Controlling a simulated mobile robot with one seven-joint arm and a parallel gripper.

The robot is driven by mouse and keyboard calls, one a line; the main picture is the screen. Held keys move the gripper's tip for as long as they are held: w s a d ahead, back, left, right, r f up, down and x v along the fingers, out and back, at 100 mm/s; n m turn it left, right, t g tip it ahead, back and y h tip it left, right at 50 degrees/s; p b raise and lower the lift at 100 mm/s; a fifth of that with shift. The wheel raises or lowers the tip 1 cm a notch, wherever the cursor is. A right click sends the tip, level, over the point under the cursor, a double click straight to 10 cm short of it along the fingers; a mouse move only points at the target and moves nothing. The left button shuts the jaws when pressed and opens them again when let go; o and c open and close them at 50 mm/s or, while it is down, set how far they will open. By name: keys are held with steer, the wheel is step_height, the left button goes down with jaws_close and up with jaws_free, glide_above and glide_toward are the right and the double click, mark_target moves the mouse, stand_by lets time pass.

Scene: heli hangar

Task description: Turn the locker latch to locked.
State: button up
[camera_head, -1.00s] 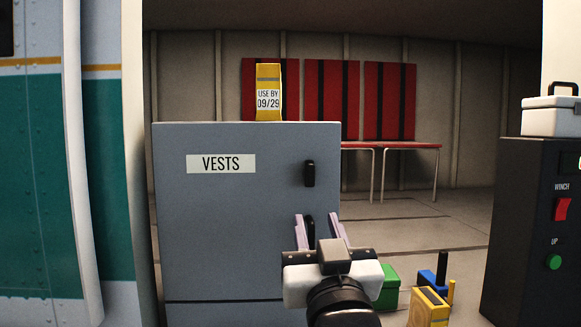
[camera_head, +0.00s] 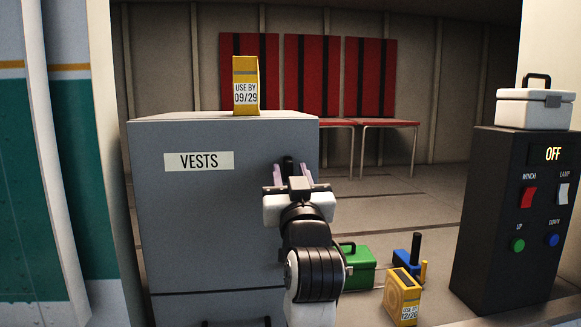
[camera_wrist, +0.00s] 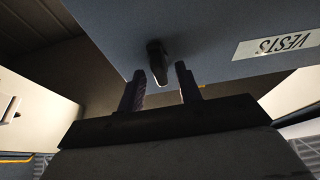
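The grey locker (camera_head: 210,230) stands left of centre, labelled VESTS (camera_head: 199,161). A black latch (camera_head: 288,164) on the right side of its door points upright in the head view. It also shows in the wrist view (camera_wrist: 157,62), sticking out from the door just beyond the gap between my fingertips. My gripper (camera_head: 291,171) is open, with one purple finger on each side of the latch; the open fingers also show in the wrist view (camera_wrist: 160,70). Contact cannot be told. My gripper and arm hide the door below the latch.
A yellow box (camera_head: 246,86) stands on the locker. To the right on the floor are a green case (camera_head: 358,268), a blue item (camera_head: 404,264) and another yellow box (camera_head: 403,297). A black control cabinet (camera_head: 490,230) carries a white case (camera_head: 535,108). Red seats (camera_head: 313,75) line the back wall.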

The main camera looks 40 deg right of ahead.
steer(key=shift+w, duration=0.15)
steer(key=shift+c, duration=0.4)
jaws_close()
steer(key=shift+n, duration=0.3)
steer(key=n+y+b, duration=0.1)
steer(key=n, duration=0.1)
steer(key=n+t+y+b, duration=0.1)
steer(key=n, duration=0.2)
steer(key=shift+d+f+y+b, duration=0.1)
steer(key=shift+y+b, duration=0.2)
steer(key=shift+b, duration=0.1)
steer(key=n+y+b, duration=0.1)
steer(key=n, duration=0.2)
steer(key=n+y+b, duration=0.1)
steer(key=n+y, duration=0.1)
steer(key=n, duration=0.2)
steer(key=shift+y+b, duration=0.3)
steer(key=n, duration=0.2)
steer(key=n+y, duration=0.1)
steer(key=n+y+b, duration=0.1)
steer(key=n, duration=0.1)
steer(key=shift+r+n+g, duration=0.25)
steer(key=shift+n+g, duration=0.05)
steer(key=shift+g, duration=0.1)
steer(key=shift+n+g+y, duration=0.3)
steer(key=shift+n+g, duration=0.5)
steer(key=shift+n, duration=1.3)
